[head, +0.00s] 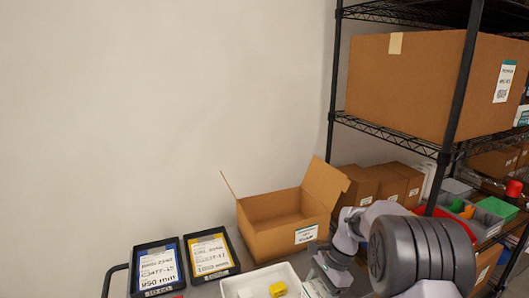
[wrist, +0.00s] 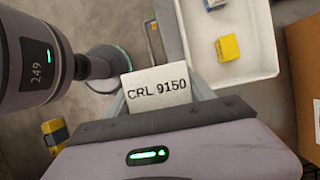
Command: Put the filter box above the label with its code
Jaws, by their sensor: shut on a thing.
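The filter box (wrist: 157,88) shows as a white face printed "CRL 9150" in the wrist view. My gripper (wrist: 160,102) is shut on it, with grey fingers on either side. In the head view my gripper (head: 328,272) is low in the picture, right of the white tray and in front of the open carton; the box is hard to make out there. No label reading CRL 9150 can be made out; the shelf labels are too small or hidden by my arm.
The white tray (wrist: 262,68) holds a small yellow box (wrist: 227,47) and a blue item (wrist: 214,4). An open carton (head: 268,240) and two black-framed cards (head: 157,268) stand behind and left. A black wire rack (head: 392,139) with cartons and bins stands right.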

